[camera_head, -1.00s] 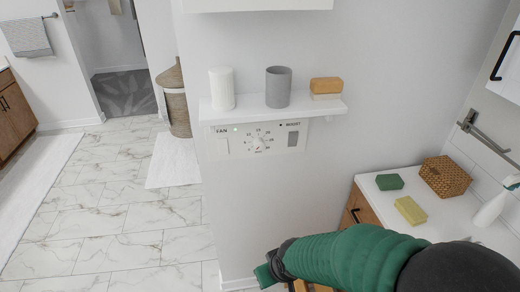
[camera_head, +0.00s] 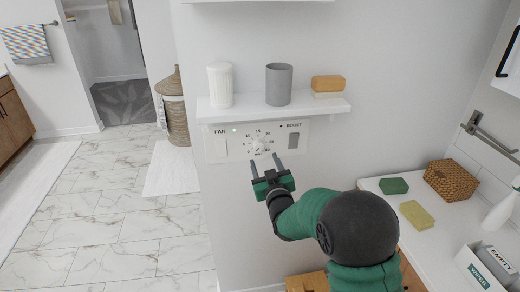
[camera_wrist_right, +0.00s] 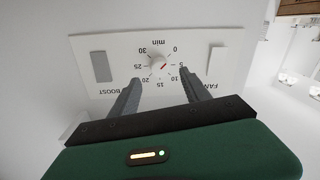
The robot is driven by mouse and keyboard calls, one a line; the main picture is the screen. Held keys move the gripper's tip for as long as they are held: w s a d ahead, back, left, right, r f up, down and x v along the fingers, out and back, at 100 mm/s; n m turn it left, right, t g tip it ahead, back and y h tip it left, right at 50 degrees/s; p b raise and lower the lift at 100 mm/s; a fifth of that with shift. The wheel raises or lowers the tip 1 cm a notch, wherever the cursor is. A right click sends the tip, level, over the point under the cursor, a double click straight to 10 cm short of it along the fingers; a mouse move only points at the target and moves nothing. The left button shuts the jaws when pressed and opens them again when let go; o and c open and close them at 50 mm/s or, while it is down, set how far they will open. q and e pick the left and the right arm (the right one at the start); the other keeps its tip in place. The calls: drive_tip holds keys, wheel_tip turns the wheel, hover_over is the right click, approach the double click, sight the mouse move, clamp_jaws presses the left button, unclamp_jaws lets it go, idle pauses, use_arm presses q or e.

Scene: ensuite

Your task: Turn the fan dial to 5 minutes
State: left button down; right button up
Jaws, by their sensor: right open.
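The white fan dial (camera_head: 258,147) is on a white wall panel (camera_head: 222,149), below the shelf. In the right wrist view, which shows the panel upside down, the dial (camera_wrist_right: 158,67) has a red mark on the side of the 0 and 5 labels; its exact setting is hard to read. My right gripper (camera_head: 266,161) is open just below and in front of the dial, its fingers pointing up at it. In the wrist view the gripper (camera_wrist_right: 157,82) has its fingers apart on either side below the dial, with nothing between them. My left gripper is out of view.
On the right, a counter (camera_head: 449,229) holds sponges (camera_head: 416,215) and a woven basket (camera_head: 451,179). Open floor is at left.

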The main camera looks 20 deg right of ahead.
sight(260, 149)
drive_tip(key=x, duration=0.7)
drive_tip(key=shift+w+d+p, duration=0.1)
drive_tip(key=shift+p, duration=0.3)
clamp_jaws()
